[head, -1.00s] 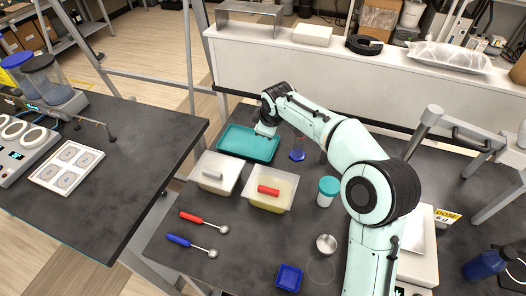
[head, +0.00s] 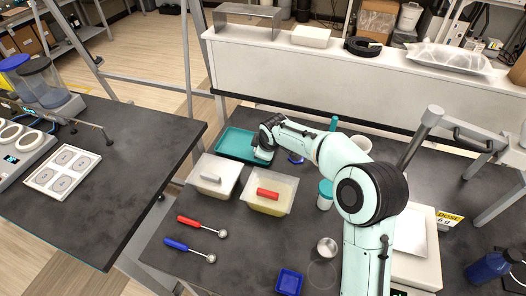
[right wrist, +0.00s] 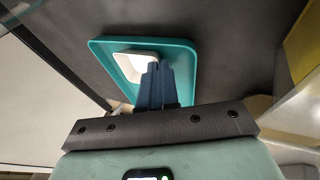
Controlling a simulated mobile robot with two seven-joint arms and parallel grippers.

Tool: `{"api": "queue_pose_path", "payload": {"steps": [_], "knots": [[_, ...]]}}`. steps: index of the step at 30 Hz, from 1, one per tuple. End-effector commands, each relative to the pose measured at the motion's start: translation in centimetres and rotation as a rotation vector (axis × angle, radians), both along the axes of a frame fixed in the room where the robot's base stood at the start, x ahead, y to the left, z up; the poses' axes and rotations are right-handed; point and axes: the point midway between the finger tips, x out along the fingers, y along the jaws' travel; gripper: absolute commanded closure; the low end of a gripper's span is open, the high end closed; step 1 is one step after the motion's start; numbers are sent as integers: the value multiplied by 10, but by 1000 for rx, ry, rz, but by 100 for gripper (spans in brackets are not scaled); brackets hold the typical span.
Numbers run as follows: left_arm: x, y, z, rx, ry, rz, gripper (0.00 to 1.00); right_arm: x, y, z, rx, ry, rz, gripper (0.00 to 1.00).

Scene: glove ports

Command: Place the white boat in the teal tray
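The teal tray (head: 236,142) lies on the dark bench behind two lidded tubs. It also shows in the right wrist view (right wrist: 181,50). The white boat (right wrist: 136,66) is a small, pale, square-cornered dish, seen over the tray at my fingertips. My right gripper (right wrist: 159,68) has its two dark blue fingers close together at the boat's edge, seemingly pinching its rim. In the head view my right gripper (head: 263,150) is over the tray's right end. Whether the boat touches the tray floor is unclear. My left gripper is out of view.
A teal-lidded jar (head: 325,194) stands to the right. Red (head: 202,226) and blue (head: 189,248) scoops lie in front.

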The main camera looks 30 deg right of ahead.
Motion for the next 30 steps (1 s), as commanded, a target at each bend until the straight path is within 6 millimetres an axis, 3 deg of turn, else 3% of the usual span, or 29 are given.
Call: {"api": "queue_pose_path", "payload": {"steps": [1,3,14,30], "knots": [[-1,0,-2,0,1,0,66,0,0,-3,0,1,0,100],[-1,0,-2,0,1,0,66,0,0,-3,0,1,0,89],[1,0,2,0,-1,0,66,-1,0,4,0,0,0,89],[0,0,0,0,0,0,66,-47,9,94,0,-1,1,89]]}}
